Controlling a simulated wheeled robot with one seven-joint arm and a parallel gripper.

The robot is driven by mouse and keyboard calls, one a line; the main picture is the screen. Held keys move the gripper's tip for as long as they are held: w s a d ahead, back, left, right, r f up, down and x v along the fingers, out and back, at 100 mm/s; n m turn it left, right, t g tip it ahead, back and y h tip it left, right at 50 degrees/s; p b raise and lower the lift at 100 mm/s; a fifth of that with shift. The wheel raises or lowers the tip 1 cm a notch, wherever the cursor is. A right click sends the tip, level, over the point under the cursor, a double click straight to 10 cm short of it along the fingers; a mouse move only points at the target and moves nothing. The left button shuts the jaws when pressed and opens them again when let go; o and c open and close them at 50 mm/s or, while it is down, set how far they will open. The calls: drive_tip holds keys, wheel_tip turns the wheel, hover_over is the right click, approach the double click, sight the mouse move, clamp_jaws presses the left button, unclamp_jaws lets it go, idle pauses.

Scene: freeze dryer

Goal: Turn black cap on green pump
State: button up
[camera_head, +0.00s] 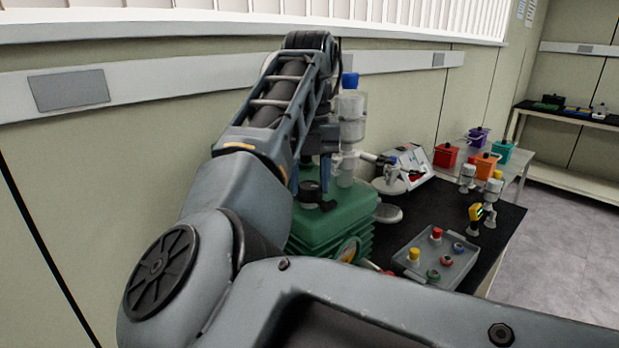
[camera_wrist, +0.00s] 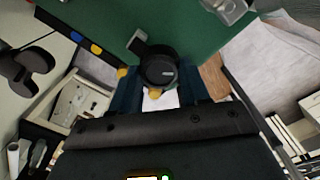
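The green pump (camera_head: 335,222) stands at the near left end of the dark bench, with a ribbed body. Its black cap (camera_head: 312,190) is on top, and in the wrist view the round black cap (camera_wrist: 158,68) has a short lever pointing up-left. My gripper (camera_head: 311,182) points down at the cap, with one blue finger on each side. In the wrist view my gripper (camera_wrist: 159,78) has its fingers apart and the cap lies between or just beyond the tips. I cannot tell whether either finger touches it. Part of the pump is hidden by my arm.
A glass vessel with a blue stopper (camera_head: 351,100) stands close behind the pump. A grey tray (camera_head: 462,268) with small coloured caps lies to the right. Coloured boxes (camera_head: 487,165) are at the back. The wall (camera_head: 80,180) is close on the left.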

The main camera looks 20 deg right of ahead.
sight(309, 185)
drive_tip(key=shift+o, duration=1)
drive_tip(key=shift+r+b, duration=0.35)
drive_tip(key=shift+r, duration=3.55)
